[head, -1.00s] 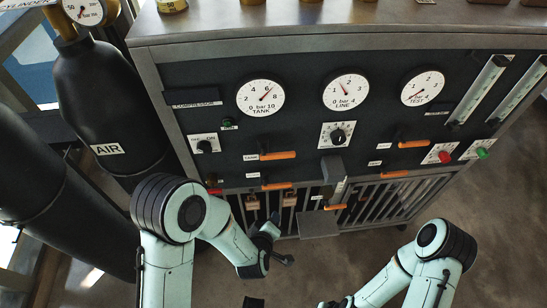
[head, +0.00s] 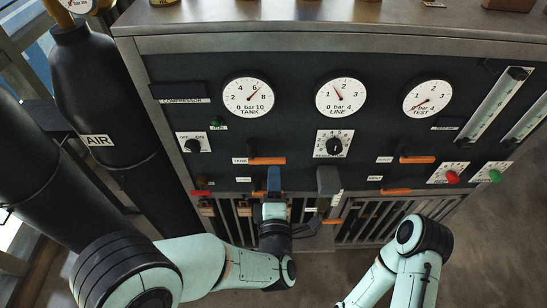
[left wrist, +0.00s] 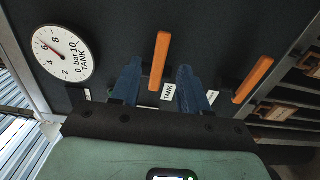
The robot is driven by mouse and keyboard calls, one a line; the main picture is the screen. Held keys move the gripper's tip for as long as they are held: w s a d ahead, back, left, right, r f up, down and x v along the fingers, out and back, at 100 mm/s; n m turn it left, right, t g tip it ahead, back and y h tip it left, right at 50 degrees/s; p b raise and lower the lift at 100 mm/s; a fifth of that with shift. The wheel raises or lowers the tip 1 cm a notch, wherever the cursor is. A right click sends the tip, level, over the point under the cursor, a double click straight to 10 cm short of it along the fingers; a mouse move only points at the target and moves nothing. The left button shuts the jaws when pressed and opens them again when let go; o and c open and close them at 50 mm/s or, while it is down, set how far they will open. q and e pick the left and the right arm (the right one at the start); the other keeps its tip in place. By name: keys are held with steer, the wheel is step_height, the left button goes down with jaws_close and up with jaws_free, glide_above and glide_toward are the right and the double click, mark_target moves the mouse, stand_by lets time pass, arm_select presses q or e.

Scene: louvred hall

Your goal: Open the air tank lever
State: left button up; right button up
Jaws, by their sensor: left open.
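The tank lever, an orange handle beside the TANK label (head: 240,160), lies level on the dark panel below the TANK gauge (head: 248,97); this handle (head: 267,161) also shows in the left wrist view (left wrist: 159,60). My left gripper (head: 273,182) is just below the handle in the head view, facing the panel. In the left wrist view my left gripper (left wrist: 160,72) has its two blue fingers apart, with the orange handle showing between them. I cannot tell whether the handle is within the fingers' reach. My right arm is at lower right; its gripper is out of view.
Another orange lever (left wrist: 253,80) is close to the tank lever, with a further one (head: 417,160) to the right. A grey block (head: 328,180) juts out right of my left gripper. Black AIR cylinders (head: 97,100) stand at the left.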

mark_target(274, 163)
arm_select(q)
steer(key=w+p, duration=0.2)
steer(key=w, duration=0.3)
steer(key=shift+r+p, duration=0.15)
steer(key=shift+p, duration=0.15)
steer(key=shift+f+b, duration=0.2)
steer(key=shift+b, duration=0.15)
steer(key=shift+w, duration=0.3)
steer(key=shift+w+b, duration=0.4)
steer(key=shift+w, duration=0.1)
jaws_close()
stand_by(0.3)
